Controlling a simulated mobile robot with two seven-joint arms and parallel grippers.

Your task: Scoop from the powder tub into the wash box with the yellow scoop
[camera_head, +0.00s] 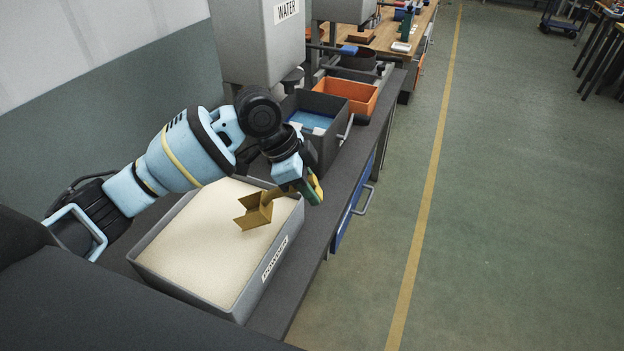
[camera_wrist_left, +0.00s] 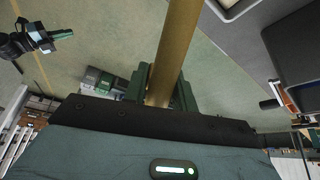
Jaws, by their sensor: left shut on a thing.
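The yellow scoop (camera_head: 256,211) is over the right part of the powder tub (camera_head: 185,292), a grey box labelled POWDER and filled with pale powder. I cannot tell whether the scoop touches the powder or holds any. My left gripper (camera_head: 303,188) is shut on the scoop's handle, near the tub's right rim. In the left wrist view the handle (camera_wrist_left: 178,45) stands between the gripper's fingers (camera_wrist_left: 163,88). A dark box (camera_head: 333,140) with blue inside, apparently the wash box, stands behind the tub. A dark gripper (camera_wrist_left: 55,36), probably my right one, shows at the left of the wrist view.
An orange bin (camera_head: 350,92) stands farther back on the bench. The bench's right edge (camera_head: 318,240) is close to the tub. The green floor (camera_head: 500,200) beyond is clear.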

